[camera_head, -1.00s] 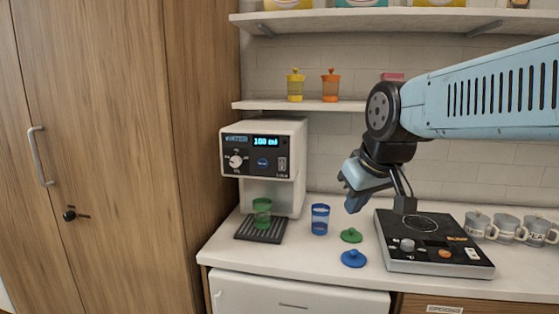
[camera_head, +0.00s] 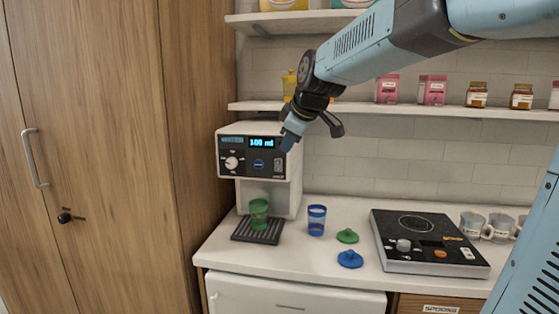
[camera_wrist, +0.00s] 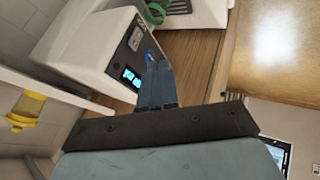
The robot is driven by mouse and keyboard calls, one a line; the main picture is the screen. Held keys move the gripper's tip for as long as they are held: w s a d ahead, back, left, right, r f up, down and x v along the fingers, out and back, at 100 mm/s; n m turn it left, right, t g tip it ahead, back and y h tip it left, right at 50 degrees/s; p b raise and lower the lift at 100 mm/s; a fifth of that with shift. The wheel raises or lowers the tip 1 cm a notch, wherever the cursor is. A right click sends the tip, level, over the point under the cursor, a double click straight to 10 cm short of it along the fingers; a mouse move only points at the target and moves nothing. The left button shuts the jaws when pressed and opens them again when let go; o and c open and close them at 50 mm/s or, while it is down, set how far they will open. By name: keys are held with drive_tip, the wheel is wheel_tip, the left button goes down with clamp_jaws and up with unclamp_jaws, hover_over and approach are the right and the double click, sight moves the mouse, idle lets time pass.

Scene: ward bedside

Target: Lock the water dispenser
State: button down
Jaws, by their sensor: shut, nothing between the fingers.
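The white water dispenser (camera_head: 262,132) stands at the left of the counter. Its black front panel has a lit display (camera_head: 262,142) reading "100 ml", a knob (camera_head: 232,162), a round blue button (camera_head: 258,163) and a small switch (camera_head: 278,165) at the right edge. A green cup (camera_head: 259,212) stands on its drip tray (camera_head: 250,236). My gripper (camera_head: 288,146) is shut and empty, its tips at the upper right of the panel. Whether it touches the panel cannot be told. In the wrist view the shut fingers (camera_wrist: 158,88) point toward the dispenser (camera_wrist: 85,40), partly covering its panel.
A blue cup (camera_head: 316,220), a green lid (camera_head: 347,236) and a blue lid (camera_head: 350,258) are on the counter. A hot plate (camera_head: 430,255) and grey mugs (camera_head: 472,224) are to the right. A shelf (camera_head: 400,109) runs above; a wooden cabinet (camera_head: 95,150) stands left.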

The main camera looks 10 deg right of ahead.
sight(276, 160)
idle(0.3)
drive_tip(key=w+f, duration=0.7)
drive_tip(key=w, duration=0.2)
drive_tip(key=shift+w+a, duration=0.35)
drive_tip(key=shift+w, duration=0.05)
drive_tip(key=shift+w+d+r, duration=0.1)
drive_tip(key=shift+w, duration=0.2)
drive_tip(key=shift+r, duration=0.1)
drive_tip(key=shift+r, duration=0.7)
